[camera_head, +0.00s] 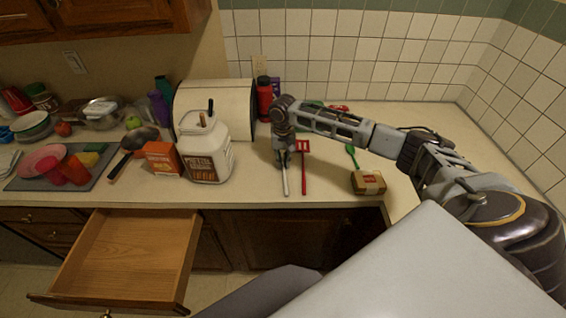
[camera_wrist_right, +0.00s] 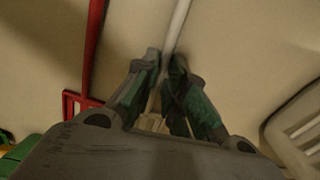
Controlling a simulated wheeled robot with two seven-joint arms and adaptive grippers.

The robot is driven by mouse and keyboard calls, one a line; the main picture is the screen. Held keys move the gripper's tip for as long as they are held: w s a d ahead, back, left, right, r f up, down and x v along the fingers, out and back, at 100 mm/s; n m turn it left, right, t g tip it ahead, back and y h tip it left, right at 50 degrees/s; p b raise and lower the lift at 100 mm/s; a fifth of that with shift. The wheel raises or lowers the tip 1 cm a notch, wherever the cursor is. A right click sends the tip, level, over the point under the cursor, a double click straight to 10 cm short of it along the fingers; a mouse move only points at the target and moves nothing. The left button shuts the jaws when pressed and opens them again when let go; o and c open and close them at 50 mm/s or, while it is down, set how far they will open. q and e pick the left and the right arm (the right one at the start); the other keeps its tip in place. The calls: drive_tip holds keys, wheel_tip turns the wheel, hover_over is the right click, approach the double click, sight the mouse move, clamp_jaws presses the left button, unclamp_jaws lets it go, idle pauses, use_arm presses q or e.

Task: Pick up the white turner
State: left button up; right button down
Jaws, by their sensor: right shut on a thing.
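The white turner (camera_head: 285,181) lies on the counter, its thin white handle pointing toward the front edge. In the right wrist view its handle (camera_wrist_right: 179,25) runs up from between the fingers. My right gripper (camera_head: 283,160) is over the turner, pointing down, and in the right wrist view its two green-padded fingers (camera_wrist_right: 166,85) are closed on the handle. The turner's head is mostly hidden behind the gripper. I cannot tell whether the turner is clear of the counter. My left gripper is not in view.
A red turner (camera_head: 304,171) lies close on the right. A green utensil (camera_head: 351,156) and a brown box (camera_head: 368,182) are farther right. A white canister (camera_head: 207,150) and an orange box (camera_head: 162,158) stand left. An open drawer (camera_head: 120,258) juts out below the counter.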

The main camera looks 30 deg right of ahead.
sight(283, 163)
drive_tip(key=shift+r, duration=0.1)
wheel_tip(283, 163, up, 10)
drive_tip(key=shift+b, duration=0.45)
idle(0.3)
drive_tip(key=shift+s, duration=0.1)
idle(0.6)
